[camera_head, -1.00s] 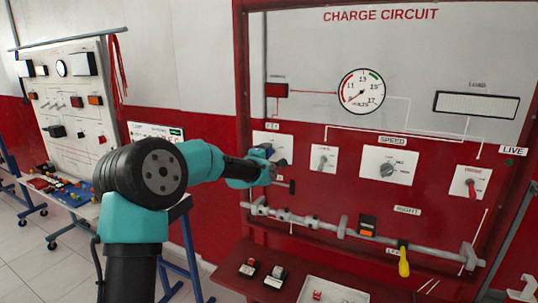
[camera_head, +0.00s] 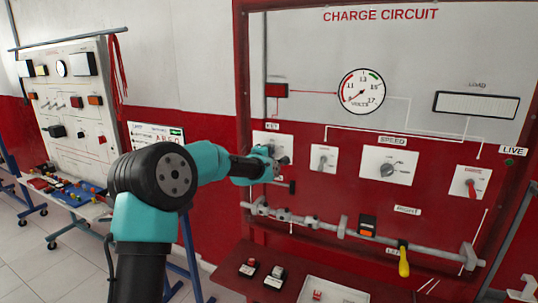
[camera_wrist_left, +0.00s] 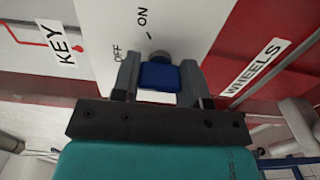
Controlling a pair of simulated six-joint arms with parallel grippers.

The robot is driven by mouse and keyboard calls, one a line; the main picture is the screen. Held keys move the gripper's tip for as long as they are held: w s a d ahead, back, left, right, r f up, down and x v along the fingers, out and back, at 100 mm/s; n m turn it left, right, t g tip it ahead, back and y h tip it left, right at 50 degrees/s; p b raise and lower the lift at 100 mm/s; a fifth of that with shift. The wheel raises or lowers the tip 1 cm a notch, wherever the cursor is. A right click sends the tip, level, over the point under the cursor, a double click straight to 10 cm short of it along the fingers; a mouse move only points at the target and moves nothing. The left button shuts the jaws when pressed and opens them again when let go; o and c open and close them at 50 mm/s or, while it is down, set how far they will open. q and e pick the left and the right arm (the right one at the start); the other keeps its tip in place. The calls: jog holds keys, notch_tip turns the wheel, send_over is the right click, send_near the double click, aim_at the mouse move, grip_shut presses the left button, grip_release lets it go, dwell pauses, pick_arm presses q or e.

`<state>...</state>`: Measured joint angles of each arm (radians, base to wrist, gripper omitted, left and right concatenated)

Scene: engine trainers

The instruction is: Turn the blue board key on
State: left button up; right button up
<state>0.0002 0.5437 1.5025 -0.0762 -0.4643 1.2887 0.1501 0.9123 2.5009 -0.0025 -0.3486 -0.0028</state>
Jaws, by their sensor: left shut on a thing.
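The blue key (camera_wrist_left: 159,76) sits in its round switch on a white plate marked OFF and ON, beside the KEY label. My left gripper (camera_wrist_left: 160,84) is shut on the blue key, one finger on each side of it. In the head view my left gripper (camera_head: 279,164) reaches the white KEY plate (camera_head: 268,142) on the red CHARGE CIRCUIT board, and the key itself is hidden there. My right gripper is not in view.
A voltmeter dial (camera_head: 361,92), a SPEED knob plate (camera_head: 389,166) and a red switch (camera_head: 471,184) are on the same board. A grey rail with a yellow handle (camera_head: 404,262) runs below. Another board (camera_head: 72,95) stands at left.

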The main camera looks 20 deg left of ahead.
pick_arm(q)
jog(key=shift+c, duration=0.6)
jog(key=shift+m, duration=0.4)
jog(key=m, duration=1.1)
jog(key=o, duration=0.9)
